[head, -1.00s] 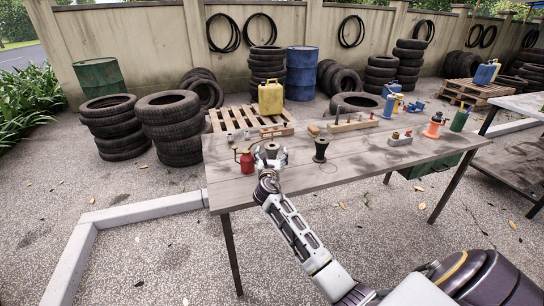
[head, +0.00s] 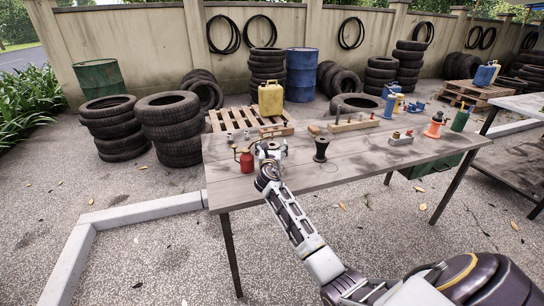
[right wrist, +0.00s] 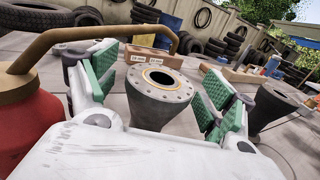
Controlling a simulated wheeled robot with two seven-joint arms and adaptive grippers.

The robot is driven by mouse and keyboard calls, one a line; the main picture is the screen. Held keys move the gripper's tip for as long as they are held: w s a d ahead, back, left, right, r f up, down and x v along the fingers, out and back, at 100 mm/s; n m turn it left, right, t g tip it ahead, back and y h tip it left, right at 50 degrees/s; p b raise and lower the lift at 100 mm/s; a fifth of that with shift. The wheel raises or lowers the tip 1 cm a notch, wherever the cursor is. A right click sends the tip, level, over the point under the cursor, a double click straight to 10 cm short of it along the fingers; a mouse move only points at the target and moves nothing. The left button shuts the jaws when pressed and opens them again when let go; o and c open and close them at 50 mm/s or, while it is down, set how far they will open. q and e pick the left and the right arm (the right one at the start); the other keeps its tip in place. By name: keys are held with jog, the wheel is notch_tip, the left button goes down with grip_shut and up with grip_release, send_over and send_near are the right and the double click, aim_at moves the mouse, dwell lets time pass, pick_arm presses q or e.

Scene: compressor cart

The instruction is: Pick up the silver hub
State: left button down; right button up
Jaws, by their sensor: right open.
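The silver hub (right wrist: 160,104) is a grey flanged piece with a round bore, standing upright on the table in the right wrist view. My right gripper (right wrist: 157,82) is open, with green-padded fingers on either side of the hub. I see gaps between the pads and the hub, the right gap clearer. In the head view my right gripper (head: 271,149) is over the table's left part and largely hides the hub. My left gripper is not in view.
A red can (head: 246,161) with a brass handle stands close left of the gripper. A dark spool-shaped hub (head: 320,149) stands to the right. Behind are a small labelled box (right wrist: 153,58) and a wooden block with parts (head: 352,124). The table's (head: 370,165) front is mostly clear.

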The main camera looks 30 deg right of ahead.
dwell(0.4)
jog(key=shift+r, duration=0.1)
jog(key=c, duration=1.4)
jog(key=shift+c, duration=0.2)
